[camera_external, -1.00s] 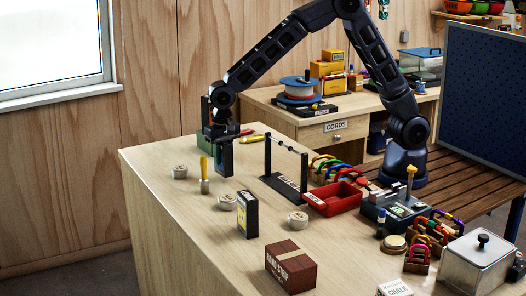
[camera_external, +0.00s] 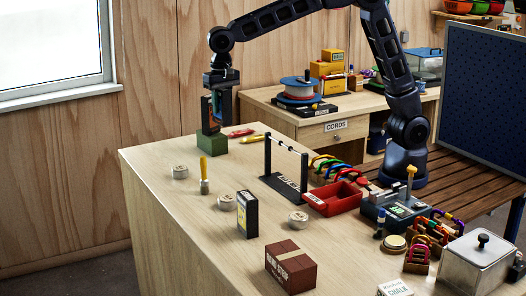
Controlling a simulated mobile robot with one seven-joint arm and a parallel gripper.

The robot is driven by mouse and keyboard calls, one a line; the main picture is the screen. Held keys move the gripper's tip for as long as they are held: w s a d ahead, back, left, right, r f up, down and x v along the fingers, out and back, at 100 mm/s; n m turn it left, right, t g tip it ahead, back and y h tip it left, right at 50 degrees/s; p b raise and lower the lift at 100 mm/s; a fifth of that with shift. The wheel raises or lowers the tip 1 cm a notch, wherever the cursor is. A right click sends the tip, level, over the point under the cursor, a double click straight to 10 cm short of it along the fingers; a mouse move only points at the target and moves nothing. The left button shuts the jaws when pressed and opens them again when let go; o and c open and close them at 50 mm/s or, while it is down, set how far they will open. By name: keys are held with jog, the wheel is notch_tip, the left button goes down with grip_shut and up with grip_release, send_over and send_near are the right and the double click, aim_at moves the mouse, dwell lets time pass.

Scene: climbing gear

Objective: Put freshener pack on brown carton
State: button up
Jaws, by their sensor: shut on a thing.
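The freshener pack appears to be the small teal and orange item (camera_external: 215,108) between the fingers of my gripper (camera_external: 216,116), at the far left end of the table. My gripper is shut on it and points down; the fingers hide part of it.
A green block (camera_external: 213,145) sits just under my gripper; contact is unclear. A yellow-handled brush (camera_external: 203,174), round tins (camera_external: 228,201), a black box (camera_external: 248,214), a bar stand (camera_external: 287,168) and a red tray (camera_external: 334,198) stand around the middle.

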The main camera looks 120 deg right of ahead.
jog(key=w+a+r+n, duration=0.2)
jog(key=w+a, duration=0.6)
jog(key=a, duration=0.4)
notch_tip(320, 180, up, 5)
jog(key=n, duration=0.6)
send_over(291, 255)
notch_tip(291, 255, down, 20)
jog(key=shift+d+r, duration=0.1)
jog(key=shift+r, duration=0.05)
jog(key=o, duration=1)
